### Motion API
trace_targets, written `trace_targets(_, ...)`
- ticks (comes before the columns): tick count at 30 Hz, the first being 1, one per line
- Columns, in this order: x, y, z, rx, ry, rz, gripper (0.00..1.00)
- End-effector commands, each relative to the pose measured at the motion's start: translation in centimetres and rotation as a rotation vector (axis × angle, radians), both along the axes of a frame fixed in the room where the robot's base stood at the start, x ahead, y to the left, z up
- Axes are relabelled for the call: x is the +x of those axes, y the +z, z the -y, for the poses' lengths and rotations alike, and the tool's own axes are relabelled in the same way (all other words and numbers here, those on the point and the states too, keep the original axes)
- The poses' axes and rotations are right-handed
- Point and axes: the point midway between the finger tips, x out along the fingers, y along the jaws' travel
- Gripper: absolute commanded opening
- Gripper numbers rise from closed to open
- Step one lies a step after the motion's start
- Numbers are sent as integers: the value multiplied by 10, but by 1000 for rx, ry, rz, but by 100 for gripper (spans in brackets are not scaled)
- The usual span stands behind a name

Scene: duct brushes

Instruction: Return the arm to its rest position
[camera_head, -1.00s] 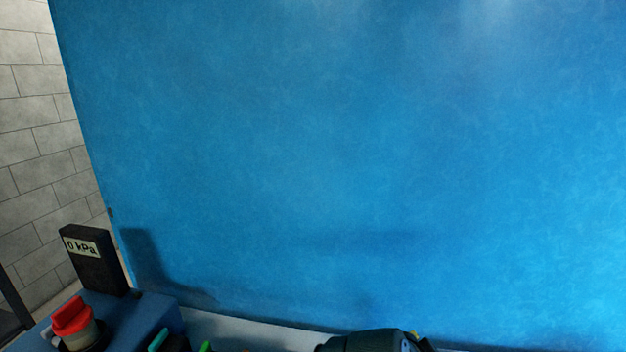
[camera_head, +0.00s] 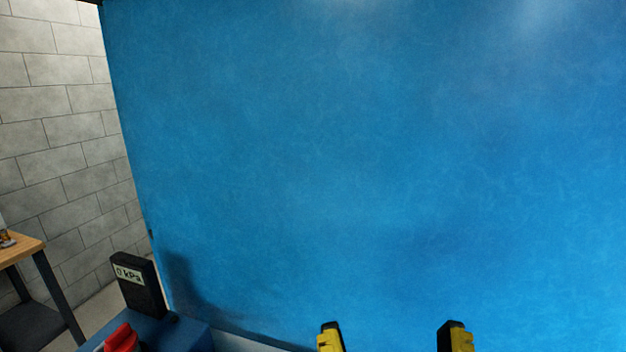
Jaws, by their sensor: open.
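My gripper (camera_head: 393,338) shows at the bottom edge of the head view, right of centre. Its two yellow and black fingertips stand wide apart with nothing visible between them, so it is open and empty. The rest of the gripper and the arm are below the frame. The fingertips show in front of the lower part of a large blue panel (camera_head: 370,170); I cannot tell how far they are from it.
A black gauge (camera_head: 138,285) reading "0 kPa" stands on a blue box (camera_head: 190,335) at lower left, beside a red knob (camera_head: 122,340). A wooden table (camera_head: 20,248) stands at the left edge before a grey block wall (camera_head: 65,130).

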Motion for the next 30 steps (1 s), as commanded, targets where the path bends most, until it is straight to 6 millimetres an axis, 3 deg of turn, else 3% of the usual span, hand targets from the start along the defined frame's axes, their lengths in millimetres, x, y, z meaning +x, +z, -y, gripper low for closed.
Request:
trace_targets(1, 0, 43, 0, 1, -1, -1, 85)
trace_targets(15, 0, 246, 1, 9, 0, -3, 85)
trace_targets(18, 1, 278, 1, 10, 0, -4, 85)
trace_targets(22, 1, 298, 1, 11, 1, -5, 85)
trace_targets(30, 1, 299, 1, 11, 1, -5, 85)
